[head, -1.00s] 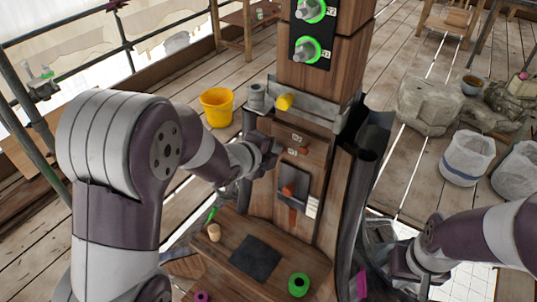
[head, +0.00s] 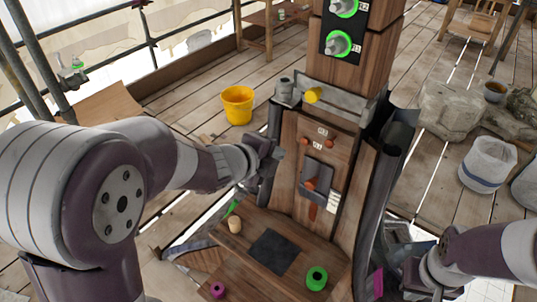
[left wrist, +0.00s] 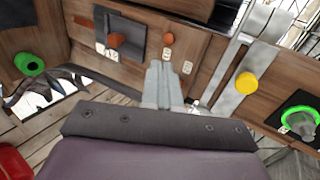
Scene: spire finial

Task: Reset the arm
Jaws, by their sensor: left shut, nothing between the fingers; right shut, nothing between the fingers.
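My left gripper (head: 268,150) is at the left side of the wooden spire column (head: 330,140), in front of its upper panel. In the left wrist view its fingers (left wrist: 163,84) are shut together with nothing between them. They point toward the panel with small white number labels and orange-brown pegs. I cannot tell whether the fingertips touch it.
The column's shelf holds a dark square (head: 272,252), a green ring (head: 316,278), a magenta ring (head: 218,290) and a tan cylinder (head: 235,225). A yellow knob (head: 314,95) sits on a grey metal ledge. A yellow bucket (head: 238,105) stands behind left; a white bucket (head: 488,163) stands right.

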